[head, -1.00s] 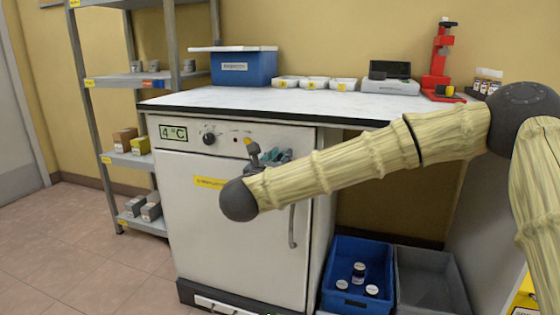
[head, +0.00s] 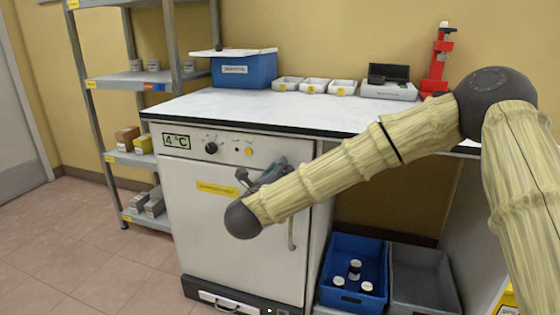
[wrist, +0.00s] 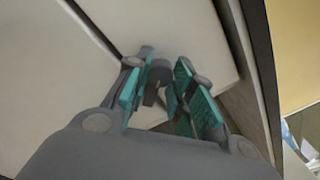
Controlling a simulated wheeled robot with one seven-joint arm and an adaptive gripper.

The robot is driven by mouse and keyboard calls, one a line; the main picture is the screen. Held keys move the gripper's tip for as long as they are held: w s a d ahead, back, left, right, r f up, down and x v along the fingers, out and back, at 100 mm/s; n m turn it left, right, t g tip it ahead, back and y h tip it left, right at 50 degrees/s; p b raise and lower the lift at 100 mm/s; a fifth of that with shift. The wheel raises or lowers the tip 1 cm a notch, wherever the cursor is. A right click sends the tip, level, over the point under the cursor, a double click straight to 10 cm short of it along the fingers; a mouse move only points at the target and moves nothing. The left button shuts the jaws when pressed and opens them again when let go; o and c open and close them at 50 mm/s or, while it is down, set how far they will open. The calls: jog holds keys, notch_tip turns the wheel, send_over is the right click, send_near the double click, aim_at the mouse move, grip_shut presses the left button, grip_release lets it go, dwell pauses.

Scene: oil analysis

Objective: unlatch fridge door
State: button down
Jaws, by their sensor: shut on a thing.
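The white fridge (head: 225,235) stands under the counter, its door shut as far as I can see. My gripper (head: 272,174) is at the top right of the door, with my arm crossing in front from the right. In the wrist view, my gripper (wrist: 165,98) has its teal pads closed around a grey latch lever (wrist: 159,72) at the door's upper edge. The fingers and arm hide most of the latch in the head view. The vertical door handle (head: 291,229) shows below my arm.
The fridge's control panel has a 4 °C display (head: 176,141) and a black dial (head: 211,148). Open floor (head: 85,265) lies at left.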

jog(key=shift+d+n+y+p, duration=0.1)
jog(key=shift+n+y+p, duration=0.2)
jog(key=shift+n+p, duration=4.7)
jog(key=shift+f+n, duration=0.1)
jog(key=shift+n, duration=0.3)
jog(key=shift+s, duration=0.1)
jog(key=c, duration=1.2)
grip_release()
jog(key=v, duration=1.2)
jog(key=shift+f, duration=0.1)
